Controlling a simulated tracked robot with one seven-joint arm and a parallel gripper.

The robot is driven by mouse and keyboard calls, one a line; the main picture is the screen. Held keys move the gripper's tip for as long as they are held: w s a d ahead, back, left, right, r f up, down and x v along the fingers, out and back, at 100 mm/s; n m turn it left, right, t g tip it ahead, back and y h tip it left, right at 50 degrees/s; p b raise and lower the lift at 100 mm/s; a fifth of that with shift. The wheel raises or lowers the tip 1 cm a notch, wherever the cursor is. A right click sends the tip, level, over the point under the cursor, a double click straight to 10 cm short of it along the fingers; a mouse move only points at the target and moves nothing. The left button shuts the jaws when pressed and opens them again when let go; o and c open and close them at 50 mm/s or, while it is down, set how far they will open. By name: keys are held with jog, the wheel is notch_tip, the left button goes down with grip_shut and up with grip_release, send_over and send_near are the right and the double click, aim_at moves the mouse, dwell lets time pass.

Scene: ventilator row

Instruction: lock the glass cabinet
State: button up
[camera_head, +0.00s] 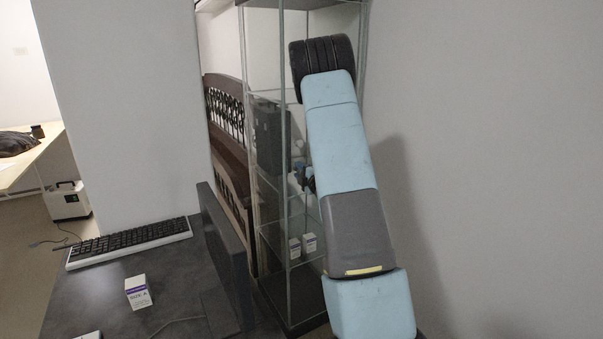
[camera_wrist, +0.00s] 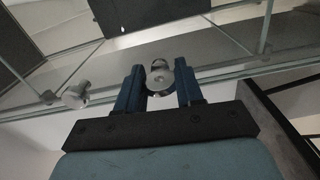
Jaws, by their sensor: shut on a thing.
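The glass cabinet (camera_head: 285,215) stands upright past the dark desk, with clear panes, thin metal posts and glass shelves. In the wrist view its glass edge (camera_wrist: 235,71) runs across behind my fingers. My gripper (camera_wrist: 160,73) has its two blue fingers shut on a small round metal knob (camera_wrist: 159,66) at that edge. A second round metal fitting (camera_wrist: 76,94) sits to the left, apart from my fingers. In the head view my arm covers part of the cabinet, and only a little of my gripper shows. I cannot tell how the lock is turned.
A dark desk (camera_head: 110,300) at the lower left holds a keyboard (camera_head: 130,242), a monitor (camera_head: 226,262) and a small white box (camera_head: 138,292). Small boxes (camera_head: 302,245) stand on a cabinet shelf. A bare wall (camera_head: 500,150) is close on the right.

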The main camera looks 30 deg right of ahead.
jog(key=shift+a+f+n, duration=0.25)
jog(key=shift+f+n, duration=0.05)
jog(key=shift+n, duration=0.2)
jog(key=o, duration=1)
jog(key=shift+d+r, duration=0.1)
jog(key=shift+r, duration=0.05)
jog(key=shift+o, duration=0.2)
jog(key=s, duration=1.3)
jog(key=shift+s+d, duration=0.25)
jog(key=shift+s, duration=0.1)
